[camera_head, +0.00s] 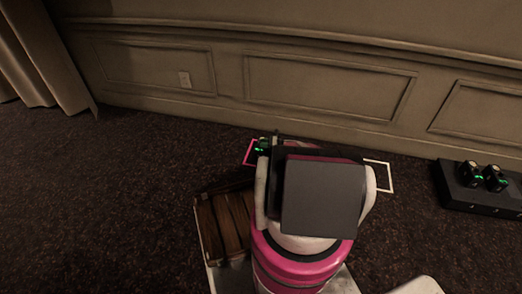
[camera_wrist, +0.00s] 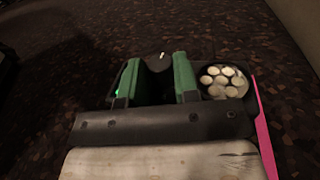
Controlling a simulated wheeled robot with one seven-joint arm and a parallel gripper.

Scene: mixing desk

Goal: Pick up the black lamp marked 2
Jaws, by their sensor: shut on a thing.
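A black lamp (camera_wrist: 158,64) with a small white mark on top is between the green pads of my gripper (camera_wrist: 155,62) in the wrist view. The gripper is shut on it. I cannot read a number on it. A green glow shows by the left pad. Right of the right pad is a round black lamp face (camera_wrist: 222,80) with several pale bulbs; I cannot tell whether it belongs to the held lamp. In the head view, a dark lamp with green lights (camera_head: 261,147) shows at the left edge of my wrist, which hides most of the gripper.
A pink outline (camera_head: 248,153) and a white outline (camera_head: 389,177) lie on either side of my wrist. A black box (camera_head: 470,201) with two green-lit black lamps (camera_head: 482,176) stands at the right. A brown slatted thing (camera_head: 226,225) is left of my arm. Dark carpet is clear at left.

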